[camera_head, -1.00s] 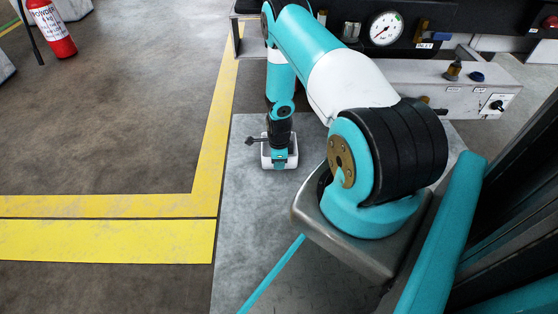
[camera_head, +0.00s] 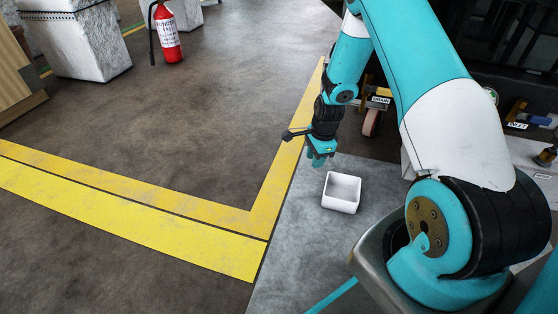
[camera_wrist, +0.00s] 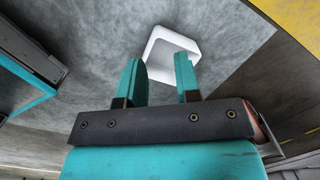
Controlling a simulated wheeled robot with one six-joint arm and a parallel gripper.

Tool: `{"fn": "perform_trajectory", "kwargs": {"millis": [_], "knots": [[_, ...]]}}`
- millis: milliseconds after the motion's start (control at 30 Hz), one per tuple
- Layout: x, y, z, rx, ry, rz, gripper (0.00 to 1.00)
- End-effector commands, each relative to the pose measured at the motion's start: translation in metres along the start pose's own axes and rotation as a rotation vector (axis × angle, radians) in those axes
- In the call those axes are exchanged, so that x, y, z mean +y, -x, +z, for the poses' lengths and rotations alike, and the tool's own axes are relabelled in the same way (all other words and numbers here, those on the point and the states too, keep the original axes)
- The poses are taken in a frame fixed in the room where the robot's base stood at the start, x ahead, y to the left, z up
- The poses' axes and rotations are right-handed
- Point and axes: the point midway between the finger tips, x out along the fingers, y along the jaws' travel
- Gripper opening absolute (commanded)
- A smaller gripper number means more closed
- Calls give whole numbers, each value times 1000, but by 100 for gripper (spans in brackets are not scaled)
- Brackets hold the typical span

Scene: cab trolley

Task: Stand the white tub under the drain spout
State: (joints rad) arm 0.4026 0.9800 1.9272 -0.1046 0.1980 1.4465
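The white tub (camera_head: 341,205) is a small open square box standing upright on the pale grey floor patch, and it looks empty. My gripper (camera_head: 321,157) is above and just beyond the tub's far left side. In the wrist view the fingers of my gripper (camera_wrist: 158,76) are apart with nothing between them. The tub (camera_wrist: 158,40) shows past the fingertips there, apart from them as far as I can tell. A DRAIN label (camera_head: 380,99) is on the trolley behind my arm.
Yellow floor tape (camera_head: 150,222) runs at left and past the grey patch. A fire extinguisher (camera_head: 167,38) and a pale block (camera_head: 82,42) stand at the back left. The brown floor between is clear.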

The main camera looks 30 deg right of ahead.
Motion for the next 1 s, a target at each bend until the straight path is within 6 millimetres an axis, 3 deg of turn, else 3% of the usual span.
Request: {"fn": "perform_trajectory", "kwargs": {"millis": [33,167,300,433,600,700,833,1000], "knots": [[-4,38,35,-25,167,-18,31],[15,116,113,-91,607,-42,31],[67,192,183,-155,1095,-83,31],[135,249,229,-208,1554,-132,31],[223,294,251,-257,2063,-197,31],[257,306,252,-274,2261,-226,31],[278,313,251,-285,2392,-246,31],[282,314,250,-287,2416,-247,31]]}}
